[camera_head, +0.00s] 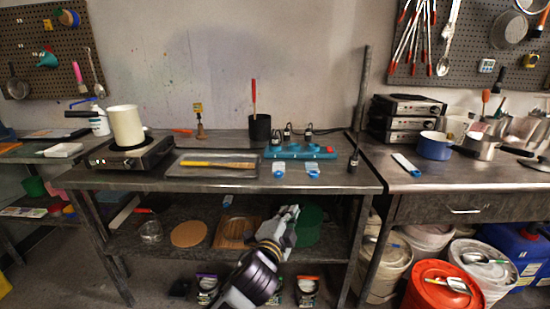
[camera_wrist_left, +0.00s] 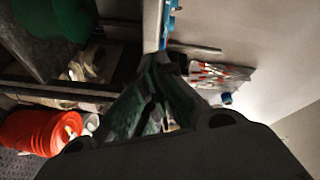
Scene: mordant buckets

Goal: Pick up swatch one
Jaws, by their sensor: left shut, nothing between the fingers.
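Two small white swatches with blue ends lie side by side near the front edge of the middle table, a left one (camera_head: 279,171) and a right one (camera_head: 313,171). A similar white and blue piece (camera_head: 406,164) lies on the right-hand table. I cannot tell which of them is swatch one. My left gripper (camera_head: 290,211) is shut and empty, below the tabletop and in front of the lower shelf, apart from the swatches. Its dark fingers also show in the left wrist view (camera_wrist_left: 157,75), where no swatch can be made out clearly. My right gripper is not in view.
The middle tabletop (camera_head: 345,182) has a front edge above my left gripper. A blue power strip (camera_head: 300,153) sits behind the swatches. A metal tray (camera_head: 215,172) and a hot plate (camera_head: 130,152) with a cream pot (camera_head: 126,126) stand left. A green container (camera_head: 308,225) is on the lower shelf.

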